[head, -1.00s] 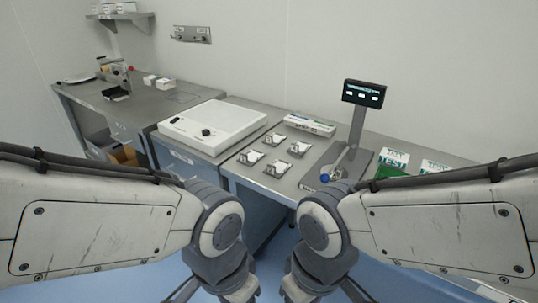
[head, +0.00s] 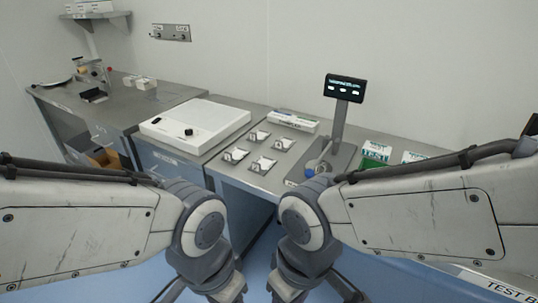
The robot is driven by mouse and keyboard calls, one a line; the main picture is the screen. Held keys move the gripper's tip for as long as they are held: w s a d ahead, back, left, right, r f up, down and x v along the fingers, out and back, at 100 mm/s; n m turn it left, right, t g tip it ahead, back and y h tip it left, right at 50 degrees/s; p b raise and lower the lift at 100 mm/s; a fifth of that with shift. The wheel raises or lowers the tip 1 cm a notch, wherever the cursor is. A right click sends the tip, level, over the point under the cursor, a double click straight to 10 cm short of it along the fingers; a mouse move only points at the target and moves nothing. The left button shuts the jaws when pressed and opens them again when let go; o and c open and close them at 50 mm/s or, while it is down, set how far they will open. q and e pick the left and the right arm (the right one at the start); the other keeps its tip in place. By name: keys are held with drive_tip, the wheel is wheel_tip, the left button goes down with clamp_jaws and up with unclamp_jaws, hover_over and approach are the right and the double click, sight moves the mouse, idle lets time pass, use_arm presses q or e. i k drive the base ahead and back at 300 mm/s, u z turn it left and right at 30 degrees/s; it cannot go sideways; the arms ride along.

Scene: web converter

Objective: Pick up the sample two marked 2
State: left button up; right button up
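Several small metal sample holders stand in a two-by-two group on the steel bench; they show as a back left sample (head: 259,136), a back right sample (head: 284,144), a front left sample (head: 236,155) and a front right sample (head: 263,164). Their markings are too small to read, so I cannot tell which is marked 2. My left gripper (head: 205,296) and my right gripper (head: 312,296) hang low at the bottom edge, in front of the bench and away from the samples. Their fingertips are cut off or unclear.
A white device with a black knob (head: 197,124) sits left of the samples. A white box (head: 293,120) lies behind them. A stand with a dark display (head: 344,89) rises to their right, with TEST boxes (head: 375,152) beyond. The bench's front edge lies between my arms and the samples.

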sight(263, 164)
drive_tip(key=u, duration=3.3)
drive_tip(key=k, duration=1.7)
drive_tip(key=z, duration=1.55)
drive_tip(key=i, duration=1)
drive_tip(key=z, duration=0.05)
